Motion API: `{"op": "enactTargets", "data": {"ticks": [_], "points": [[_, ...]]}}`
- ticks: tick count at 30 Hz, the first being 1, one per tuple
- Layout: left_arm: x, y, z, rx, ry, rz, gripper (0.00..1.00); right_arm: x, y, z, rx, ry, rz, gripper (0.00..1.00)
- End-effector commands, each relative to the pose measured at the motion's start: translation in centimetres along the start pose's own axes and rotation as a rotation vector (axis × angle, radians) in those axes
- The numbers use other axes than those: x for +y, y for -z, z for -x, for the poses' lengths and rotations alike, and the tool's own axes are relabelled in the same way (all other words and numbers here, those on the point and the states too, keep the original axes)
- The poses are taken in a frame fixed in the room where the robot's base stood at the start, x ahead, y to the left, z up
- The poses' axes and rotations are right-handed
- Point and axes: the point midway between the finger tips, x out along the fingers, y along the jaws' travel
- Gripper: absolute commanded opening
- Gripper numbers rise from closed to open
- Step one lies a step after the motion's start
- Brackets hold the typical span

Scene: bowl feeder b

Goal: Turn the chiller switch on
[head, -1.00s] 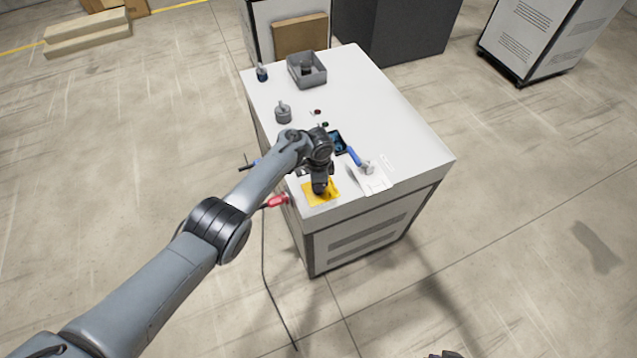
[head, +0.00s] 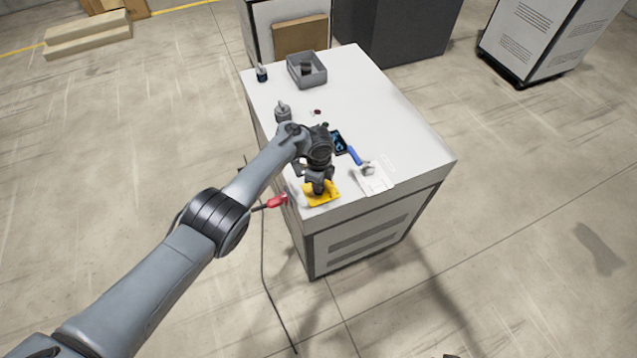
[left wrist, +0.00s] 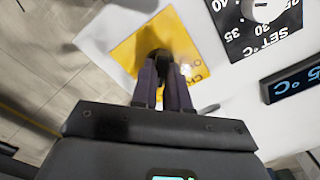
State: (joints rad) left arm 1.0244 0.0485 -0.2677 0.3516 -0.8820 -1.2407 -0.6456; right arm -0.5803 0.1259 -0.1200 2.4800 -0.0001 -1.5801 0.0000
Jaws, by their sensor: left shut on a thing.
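A yellow plate (head: 331,196) lies on the near left corner of the white cabinet top. In the left wrist view the plate (left wrist: 190,35) carries a black switch knob (left wrist: 160,54) and partly hidden lettering. My left gripper (head: 318,188) points down at this plate. In the left wrist view its two fingers (left wrist: 163,68) are shut on the switch knob. The fingers hide most of the knob, so I cannot tell its setting.
A temperature dial panel (left wrist: 258,32) and a dark display (left wrist: 292,82) lie to the right of the plate. A red connector (head: 278,200) with a cable is at the cabinet's left side. A grey bin (head: 306,70) stands at the back of the white cabinet top (head: 400,130).

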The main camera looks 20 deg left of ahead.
Motion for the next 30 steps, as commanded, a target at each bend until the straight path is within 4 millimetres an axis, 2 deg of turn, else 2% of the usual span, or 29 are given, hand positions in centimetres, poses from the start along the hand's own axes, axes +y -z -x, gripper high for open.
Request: {"op": "enactTargets", "data": {"ticks": [8, 9, 14, 23, 26, 30], "points": [[0.1, 0.0, -0.1, 0.000, -0.001, -0.003, 0.00, -0.1, 0.0, 0.0, 0.001, 0.004, -0.006, 0.00], [0.1, 0.0, -0.1, 0.000, -0.001, -0.003, 0.18, -0.2, 0.0, 0.0, 0.001, 0.005, -0.006, 0.00], [0.0, 0.0, -0.1, 0.000, -0.001, -0.002, 0.40, -0.2, 0.1, 0.0, 0.001, 0.007, -0.009, 0.00], [0.0, 0.0, 0.1, 0.000, 0.000, -0.001, 0.40, -0.2, 0.1, 0.1, 0.001, 0.007, -0.009, 0.00], [0.0, 0.0, 0.8, 0.001, 0.001, -0.002, 0.40, -0.2, 0.2, 0.4, 0.001, 0.006, -0.008, 0.00], [-0.1, 0.0, 2.6, 0.001, 0.002, -0.002, 0.40, -0.1, 0.4, 1.2, 0.001, 0.004, -0.005, 0.00]]}}
